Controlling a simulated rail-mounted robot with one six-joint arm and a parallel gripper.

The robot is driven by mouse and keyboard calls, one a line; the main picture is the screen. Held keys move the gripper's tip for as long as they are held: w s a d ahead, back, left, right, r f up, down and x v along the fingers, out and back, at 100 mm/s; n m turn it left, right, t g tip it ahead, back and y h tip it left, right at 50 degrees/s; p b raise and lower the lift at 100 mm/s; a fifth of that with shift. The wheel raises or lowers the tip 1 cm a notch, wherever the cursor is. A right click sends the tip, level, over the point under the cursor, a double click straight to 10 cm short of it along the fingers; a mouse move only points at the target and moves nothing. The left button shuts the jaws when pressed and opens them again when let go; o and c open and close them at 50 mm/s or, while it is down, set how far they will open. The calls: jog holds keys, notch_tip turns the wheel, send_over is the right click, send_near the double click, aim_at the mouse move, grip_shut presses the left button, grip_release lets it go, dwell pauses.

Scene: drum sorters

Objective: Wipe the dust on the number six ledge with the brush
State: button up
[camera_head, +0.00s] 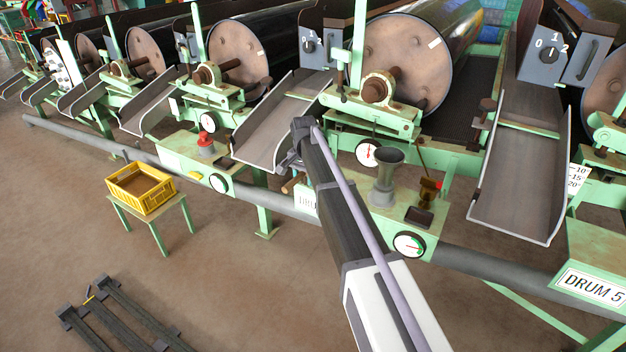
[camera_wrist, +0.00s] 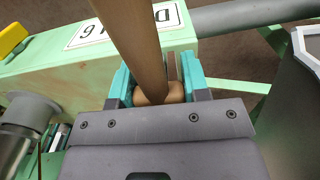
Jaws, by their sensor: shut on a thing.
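My gripper (camera_wrist: 157,88) is shut on the wooden handle (camera_wrist: 138,40) of the brush, between its teal fingers in the wrist view. The handle runs toward the top edge of that view; no bristles can be made out. The number six ledge (camera_wrist: 60,85) is pale green with an upside-down "DRUM 6" label (camera_wrist: 122,27), below and beyond my gripper. In the head view my gripper (camera_head: 291,162) is beside the chute, over the ledge's left end, and the arm partly covers the ledge's label (camera_head: 308,201). I cannot make out dust on the ledge.
A metal chute (camera_head: 272,125) stands close behind my gripper. A grey pipe (camera_head: 490,264) runs along the front. A yellow crate (camera_head: 140,188) stands on a green stand at left.

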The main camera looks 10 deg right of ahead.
jog(key=shift+w+d+r, duration=0.1)
jog(key=shift+w+d, duration=0.35)
jog(key=shift+w, duration=0.1)
jog(key=shift+s+d, duration=0.95)
jog(key=shift+d, duration=0.05)
jog(key=shift+s+d, duration=1.6)
jog(key=shift+d, duration=0.3)
jog(key=shift+s+d, duration=1.25)
jog(key=shift+d, duration=0.1)
jog(key=shift+w+a, duration=1.25)
jog(key=shift+a, duration=0.05)
jog(key=shift+a+f, duration=0.1)
jog(key=shift+f, duration=0.1)
jog(key=shift+c, duration=0.4)
jog(key=shift+w+a+r, duration=0.1)
jog(key=shift+w+a, duration=1.2)
jog(key=shift+a, duration=0.15)
jog(key=shift+w+a, duration=1.3)
jog(key=shift+a, duration=0.15)
notch_tip(320, 180, up, 9)
jog(key=p, duration=0.9)
